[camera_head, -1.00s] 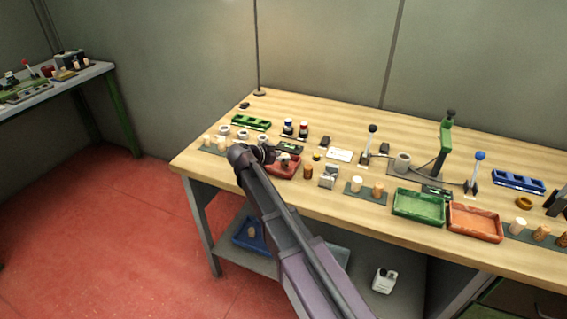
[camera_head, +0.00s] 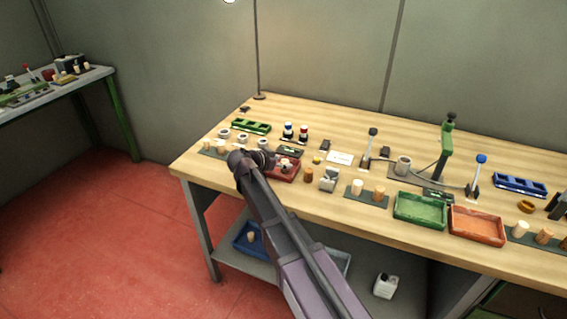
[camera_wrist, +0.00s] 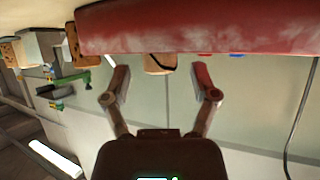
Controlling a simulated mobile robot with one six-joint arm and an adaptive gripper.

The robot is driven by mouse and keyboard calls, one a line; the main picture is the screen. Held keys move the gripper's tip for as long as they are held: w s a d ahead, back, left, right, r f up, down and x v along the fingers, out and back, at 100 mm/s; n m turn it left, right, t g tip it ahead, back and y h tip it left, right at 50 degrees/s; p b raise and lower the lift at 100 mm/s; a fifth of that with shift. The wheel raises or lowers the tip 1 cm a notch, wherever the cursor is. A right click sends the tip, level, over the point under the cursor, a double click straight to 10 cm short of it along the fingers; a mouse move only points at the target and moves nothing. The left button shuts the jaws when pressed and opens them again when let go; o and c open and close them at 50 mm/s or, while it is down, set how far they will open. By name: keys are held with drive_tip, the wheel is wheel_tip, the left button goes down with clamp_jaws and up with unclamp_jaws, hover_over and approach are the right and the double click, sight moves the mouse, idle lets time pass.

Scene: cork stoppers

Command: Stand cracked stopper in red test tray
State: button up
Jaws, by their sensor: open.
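The red test tray (camera_head: 292,176) is near the table's left front in the head view. In the wrist view, which looks upside down, the red tray (camera_wrist: 190,30) fills the top. A tan stopper (camera_wrist: 158,65) shows past the tray's rim, with a dark curved line that may be its crack. The rest of it is hidden by the tray wall. My gripper (camera_wrist: 158,83) is open, its two fingers apart on either side of the stopper's end, with no contact visible. In the head view my gripper (camera_head: 266,158) is small and dark at the tray's left.
A green tray (camera_head: 420,222) and an orange-red tray (camera_head: 478,238) stand along the front edge to the right. Loose corks, a grey block (camera_head: 328,178), pale rings and a green lever press (camera_head: 445,150) crowd the table. The back strip is fairly clear.

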drive_tip(key=shift+r, duration=0.15)
drive_tip(key=shift+s+r+p, duration=0.1)
drive_tip(key=shift+r+p, duration=0.05)
drive_tip(key=shift+p, duration=0.15)
drive_tip(key=p+v, duration=0.5)
drive_tip(key=v, duration=0.6)
drive_tip(key=shift+s+a, duration=0.2)
drive_tip(key=shift+a, duration=0.1)
drive_tip(key=shift+w+r, duration=0.1)
idle(1.1)
